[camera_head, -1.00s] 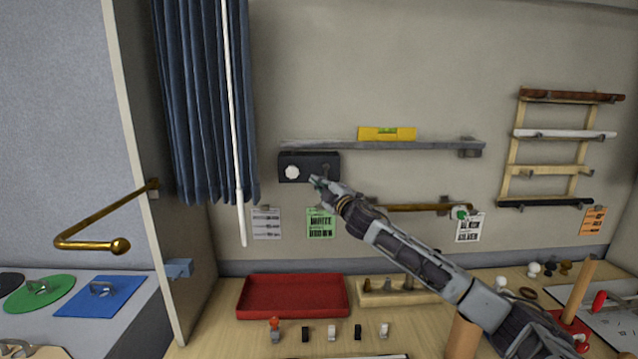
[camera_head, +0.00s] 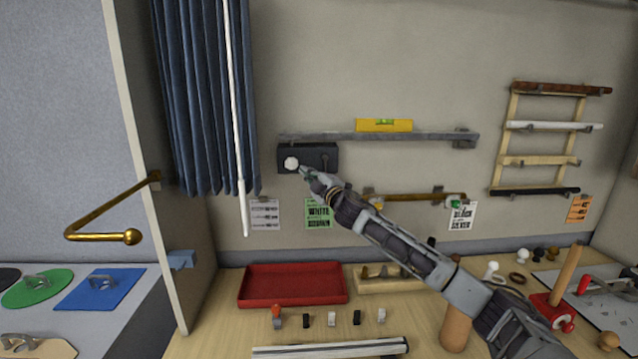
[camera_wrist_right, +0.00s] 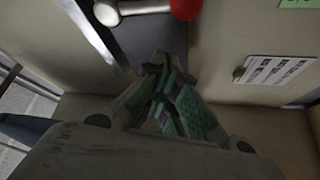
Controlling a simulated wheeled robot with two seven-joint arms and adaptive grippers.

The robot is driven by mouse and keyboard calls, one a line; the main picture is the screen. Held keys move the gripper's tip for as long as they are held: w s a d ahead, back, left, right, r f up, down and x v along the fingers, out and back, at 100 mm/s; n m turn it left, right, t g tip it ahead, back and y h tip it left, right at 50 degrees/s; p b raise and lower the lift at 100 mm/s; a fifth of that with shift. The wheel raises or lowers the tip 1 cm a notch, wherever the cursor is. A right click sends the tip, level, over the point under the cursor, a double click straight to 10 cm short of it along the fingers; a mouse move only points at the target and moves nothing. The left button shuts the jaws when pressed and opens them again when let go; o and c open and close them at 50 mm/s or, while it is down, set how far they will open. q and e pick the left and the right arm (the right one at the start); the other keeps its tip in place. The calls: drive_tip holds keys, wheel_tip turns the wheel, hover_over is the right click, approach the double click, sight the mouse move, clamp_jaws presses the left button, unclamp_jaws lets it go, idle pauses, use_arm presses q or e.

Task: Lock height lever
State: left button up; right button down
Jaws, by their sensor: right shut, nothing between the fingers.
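A dark box (camera_head: 322,154) is fixed to the wall under the grey shelf, with a white round knob (camera_head: 291,163) on its left part. In the right wrist view a pale bar with a rounded end (camera_wrist_right: 106,13) and a red end (camera_wrist_right: 184,8) crosses the dark plate (camera_wrist_right: 150,38) at the top edge; this looks like the lever. My right gripper (camera_head: 307,173) is just right of and below the knob, in front of the box's lower edge. Its green-padded fingers (camera_wrist_right: 166,78) are shut and empty, below the bar. I cannot tell whether they touch anything. My left gripper is out of view.
The grey shelf (camera_head: 400,137) carries a yellow level (camera_head: 384,125). A brass rail (camera_head: 412,197) and paper cards hang below. A blue curtain (camera_head: 200,95) and white rod (camera_head: 237,140) are close at left. A red tray (camera_head: 293,301) stands on the table.

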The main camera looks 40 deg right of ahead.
use_arm(q)
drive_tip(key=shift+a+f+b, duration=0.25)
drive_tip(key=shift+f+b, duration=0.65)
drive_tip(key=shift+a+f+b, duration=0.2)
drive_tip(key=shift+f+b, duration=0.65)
drive_tip(key=shift+b, duration=0.05)
use_arm(e)
drive_tip(key=r+v, duration=0.2)
drive_tip(key=v, duration=0.7)
drive_tip(key=shift+s+a+f, duration=0.2)
drive_tip(key=shift+s+a, duration=0.05)
drive_tip(key=shift+s, duration=0.1)
drive_tip(key=shift+s, duration=0.1)
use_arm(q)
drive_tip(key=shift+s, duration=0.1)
